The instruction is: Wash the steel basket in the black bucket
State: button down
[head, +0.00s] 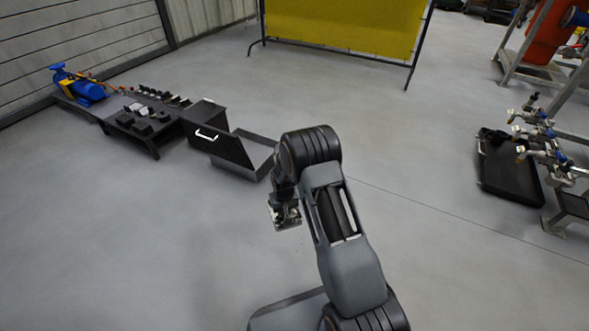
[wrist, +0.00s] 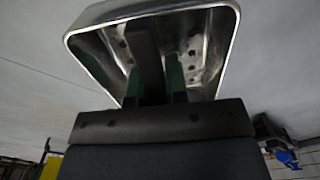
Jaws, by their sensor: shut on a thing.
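The steel basket (wrist: 210,45) fills the top of the wrist view, with a shiny rim and small holes in its wall. My gripper (wrist: 154,78) reaches into it with green fingers, one on each side of a dark bar. It is shut on the basket; the exact contact is hard to see. In the head view my gripper (head: 284,203) is below the bent arm, with the small metal basket (head: 286,219) held above the bare floor. I cannot make out a black bucket in either view.
A dark low table (head: 150,138) with several small parts stands at left, beside a blue pump (head: 88,90). A dark box with a white handle (head: 206,134) adjoins it. A black tray (head: 510,173) and valve assemblies (head: 545,135) are at right. The middle floor is clear.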

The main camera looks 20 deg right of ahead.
jog(key=shift+f+b, duration=1.2)
jog(key=shift+f, duration=0.85)
jog(key=shift+r, duration=0.1)
dwell(0.5)
jog(key=shift+r+p, duration=1.45)
jog(key=shift+r, duration=0.5)
